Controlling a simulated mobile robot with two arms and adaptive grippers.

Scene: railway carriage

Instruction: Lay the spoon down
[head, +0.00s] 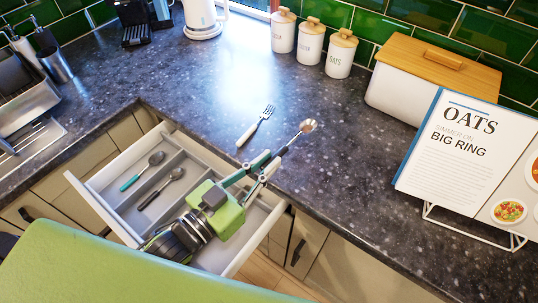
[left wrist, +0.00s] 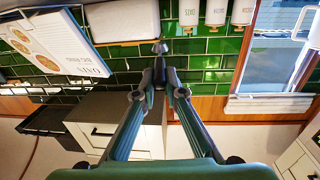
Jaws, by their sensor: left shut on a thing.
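My left gripper (head: 266,164) is shut on a spoon (head: 308,126). Its fingers close around the handle, and the metal bowl sticks out away from me, toward the upper right. In the head view the spoon appears over the front part of the dark worktop; its exact height is hard to tell. In the left wrist view the spoon (left wrist: 160,48) points away beyond the closed fingertips (left wrist: 160,88). Much of its handle is hidden by the fingers. My right gripper is not in view.
A fork (head: 258,125) lies on the worktop (head: 230,85) left of the spoon. Below is an open drawer (head: 97,207) holding a teal-handled spoon (head: 143,170) and a dark-handled spoon (head: 162,187). A recipe stand (head: 455,150) stands right; canisters (head: 311,40) stand behind. Worktop between is clear.

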